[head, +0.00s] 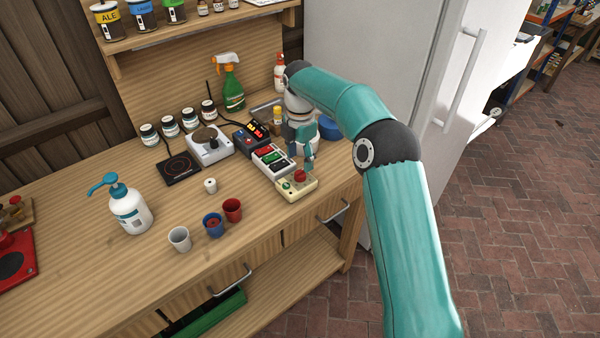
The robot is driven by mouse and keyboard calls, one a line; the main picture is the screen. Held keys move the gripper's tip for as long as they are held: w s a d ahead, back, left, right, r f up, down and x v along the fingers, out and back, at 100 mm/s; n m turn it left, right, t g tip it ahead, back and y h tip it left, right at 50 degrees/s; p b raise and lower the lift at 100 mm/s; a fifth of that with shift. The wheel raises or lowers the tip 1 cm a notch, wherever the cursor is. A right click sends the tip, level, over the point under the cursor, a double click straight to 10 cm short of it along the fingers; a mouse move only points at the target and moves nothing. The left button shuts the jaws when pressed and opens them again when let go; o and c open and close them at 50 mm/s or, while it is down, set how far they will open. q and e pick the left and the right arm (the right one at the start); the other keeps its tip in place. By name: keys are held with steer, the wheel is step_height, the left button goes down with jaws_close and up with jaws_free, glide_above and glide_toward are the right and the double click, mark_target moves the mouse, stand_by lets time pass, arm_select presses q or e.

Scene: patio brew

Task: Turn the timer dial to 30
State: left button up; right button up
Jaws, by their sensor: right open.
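A small cream box (296,190) with a red knob (299,175) and a green spot stands near the front right edge of the bench. Its markings are too small to read, so I cannot tell the dial's setting or be sure that this is the timer. My right gripper (302,160) points down just above and behind the red knob, with its fingers apart. I cannot tell whether a finger touches the knob. My left gripper is out of view.
Behind the cream box are a white panel with coloured switches (273,161) and a dark unit with a lit orange display (252,136). Cups, including a red cup (232,210), and a pump bottle (130,211) stand to the left. A fridge (375,45) stands behind right.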

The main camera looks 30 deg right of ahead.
mark_target(300, 170)
steer(key=shift+f, duration=2.65)
jaws_close()
steer(key=shift+m, duration=0.3)
